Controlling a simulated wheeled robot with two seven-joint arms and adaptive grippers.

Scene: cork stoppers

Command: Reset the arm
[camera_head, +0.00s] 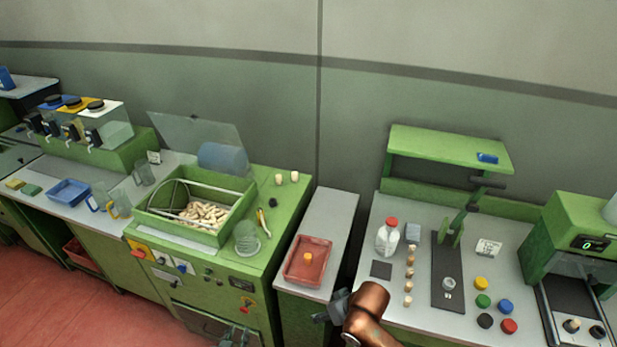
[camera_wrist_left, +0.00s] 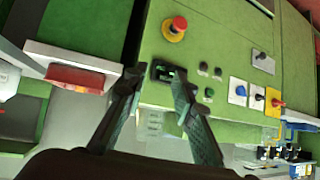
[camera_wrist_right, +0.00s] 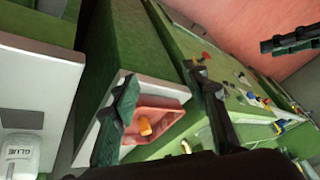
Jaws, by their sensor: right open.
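My left gripper (camera_head: 236,336) shows at the bottom edge of the head view, in front of the green machine. In the left wrist view its two fingers (camera_wrist_left: 154,80) are apart, with nothing between them, facing the control panel. My right gripper (camera_head: 330,308) is at the end of the copper-coloured arm link, near the front of the narrow grey-topped cabinet. In the right wrist view its fingers (camera_wrist_right: 163,88) are spread and empty. The red tray (camera_wrist_right: 172,108) with an orange piece (camera_wrist_right: 145,127) shows beyond and between them.
The green machine (camera_head: 200,268) has a bin of corks (camera_head: 203,213) and a red button. The red tray (camera_head: 305,274) sits on the cabinet. The right bench (camera_head: 405,315) holds a red-capped white bottle (camera_head: 387,238), several standing corks and coloured caps.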

